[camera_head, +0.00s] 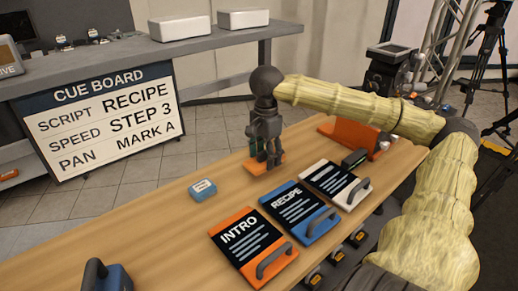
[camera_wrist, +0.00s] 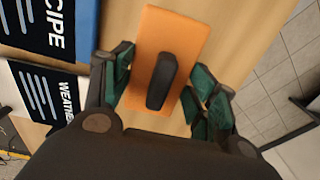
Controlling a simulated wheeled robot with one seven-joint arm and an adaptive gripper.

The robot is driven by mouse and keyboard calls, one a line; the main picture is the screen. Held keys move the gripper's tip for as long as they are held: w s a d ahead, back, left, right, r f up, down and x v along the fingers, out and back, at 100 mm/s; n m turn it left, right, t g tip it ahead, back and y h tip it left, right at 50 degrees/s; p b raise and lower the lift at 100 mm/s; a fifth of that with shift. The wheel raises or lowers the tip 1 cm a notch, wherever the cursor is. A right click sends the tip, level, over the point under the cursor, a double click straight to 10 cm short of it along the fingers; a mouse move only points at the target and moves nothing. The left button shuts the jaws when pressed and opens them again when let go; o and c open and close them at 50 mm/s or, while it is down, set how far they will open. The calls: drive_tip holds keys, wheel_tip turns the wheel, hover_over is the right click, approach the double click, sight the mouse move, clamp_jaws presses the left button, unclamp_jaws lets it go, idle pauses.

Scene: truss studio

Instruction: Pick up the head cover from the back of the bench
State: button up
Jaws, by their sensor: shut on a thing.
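The head cover (camera_wrist: 172,38) looks like a flat orange plate with a dark raised handle (camera_wrist: 161,82) along its middle. In the head view, the orange plate (camera_head: 252,168) lies at the back of the bench (camera_head: 150,235), partly hidden by my fingers. My gripper (camera_head: 266,158) points down over it. In the wrist view my gripper (camera_wrist: 160,86) has its green-padded fingers at the two long sides of the plate, shut on it. The exact contact and any gap below the plate are hard to tell.
Cards with handles marked INTRO (camera_head: 246,250) and RECIPE (camera_head: 298,212), and a white one (camera_head: 336,183), lie in front. A small blue box (camera_head: 202,189), a blue handled item (camera_head: 105,276) and an orange-red stand (camera_head: 350,134) are also there. The bench's left middle is clear.

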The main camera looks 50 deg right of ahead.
drive_tip(key=shift+s+d+r, duration=0.1)
drive_tip(key=shift+s+d, duration=0.45)
drive_tip(key=shift+s, duration=0.25)
drive_tip(key=shift+s+d+r, duration=0.1)
drive_tip(key=shift+s+d, duration=0.5)
drive_tip(key=shift+s, duration=0.25)
drive_tip(key=shift+s+d, duration=0.55)
drive_tip(key=shift+s, duration=0.25)
drive_tip(key=shift+s+d+r+p, duration=0.15)
drive_tip(key=shift+s+d+p, duration=0.1)
drive_tip(key=shift+s+d, duration=0.4)
drive_tip(key=shift+s+d+r+p, duration=0.15)
drive_tip(key=shift+s+d+p, duration=0.15)
drive_tip(key=shift+s, duration=0.6)
